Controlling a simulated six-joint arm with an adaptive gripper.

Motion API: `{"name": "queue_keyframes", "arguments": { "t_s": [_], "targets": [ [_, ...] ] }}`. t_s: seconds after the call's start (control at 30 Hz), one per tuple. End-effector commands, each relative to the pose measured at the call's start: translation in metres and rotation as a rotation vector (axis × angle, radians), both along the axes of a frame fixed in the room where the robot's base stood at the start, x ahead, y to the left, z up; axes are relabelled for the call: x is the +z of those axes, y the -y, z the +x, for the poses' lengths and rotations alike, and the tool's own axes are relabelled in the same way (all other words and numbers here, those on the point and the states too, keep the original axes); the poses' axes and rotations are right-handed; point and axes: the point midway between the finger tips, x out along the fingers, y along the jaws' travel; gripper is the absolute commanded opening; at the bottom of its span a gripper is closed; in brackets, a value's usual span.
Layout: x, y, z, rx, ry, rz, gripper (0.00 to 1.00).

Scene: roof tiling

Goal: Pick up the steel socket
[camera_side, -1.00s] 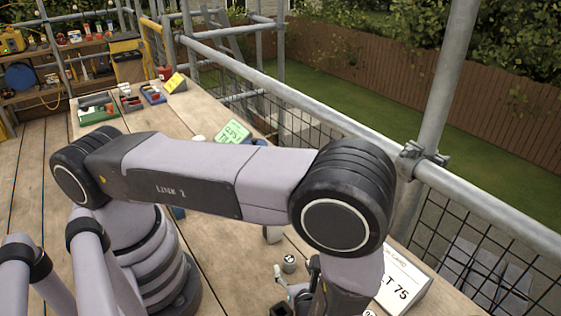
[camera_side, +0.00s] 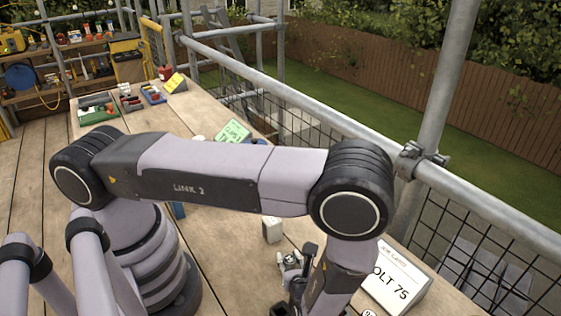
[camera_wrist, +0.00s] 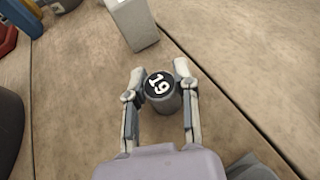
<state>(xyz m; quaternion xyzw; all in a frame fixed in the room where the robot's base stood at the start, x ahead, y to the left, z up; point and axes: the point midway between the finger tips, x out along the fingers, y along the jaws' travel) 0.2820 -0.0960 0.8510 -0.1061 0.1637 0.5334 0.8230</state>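The steel socket (camera_wrist: 163,101) is a short grey cylinder with a black top marked "19". It stands upright on the wooden boards in the wrist view. My gripper (camera_wrist: 160,68) has one pale finger on each side of it, with the fingers apart and close to its sides. A thin gap seems to show on the left; I cannot tell whether either finger touches. In the side view my gripper (camera_side: 290,262) is low over the bench at the bottom centre, and it largely hides the socket.
A pale upright block (camera_wrist: 133,22) stands just beyond the socket; it also shows in the side view (camera_side: 272,230). A job card (camera_side: 397,280) stands at the right bench edge by the guard rail. Blue and red items (camera_wrist: 6,35) lie at the upper left. Bare boards lie right of the socket.

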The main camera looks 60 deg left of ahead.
Motion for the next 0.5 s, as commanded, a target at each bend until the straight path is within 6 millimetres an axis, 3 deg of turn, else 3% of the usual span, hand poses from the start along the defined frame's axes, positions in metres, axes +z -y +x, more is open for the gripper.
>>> {"name": "queue_keyframes", "arguments": {
  "t_s": [0.03, 0.17, 0.5],
  "targets": [
    [0.0, 0.0001, 0.0, 0.0, 0.0, 0.0, 0.16],
    [0.0, 0.0001, 0.0, 0.0, 0.0, 0.0, 0.0],
    [0.002, 0.0002, 0.0001, 0.0, 0.0, 0.0, 0.0]
  ]
}}
